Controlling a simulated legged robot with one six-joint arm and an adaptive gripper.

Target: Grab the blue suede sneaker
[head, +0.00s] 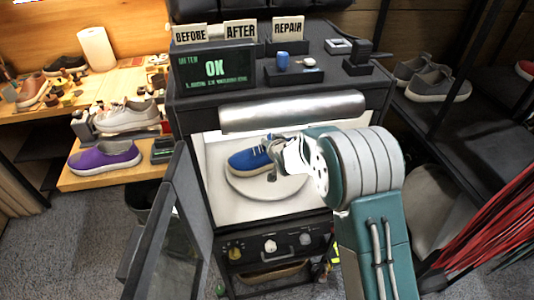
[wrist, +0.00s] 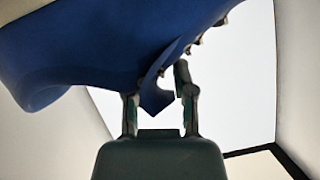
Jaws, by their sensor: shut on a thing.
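The blue sneaker (head: 247,161) with a pale sole is inside the lit white chamber of the machine, over a round plate (head: 262,190). In the head view my gripper (head: 276,153) reaches into the chamber from the right, at the shoe's right end. In the wrist view the blue shoe (wrist: 90,50) fills the upper left. My gripper's two fingers (wrist: 160,104) are closed on a pointed blue flap of it, near the eyelets. I cannot tell whether the sole touches the plate.
The machine's dark door (head: 168,230) hangs open at the left. Wooden shelves at the left hold a purple shoe (head: 105,157) and a white sneaker (head: 127,116). A dark rack with grey shoes (head: 437,84) stands at the right. Signs and a display (head: 216,72) top the machine.

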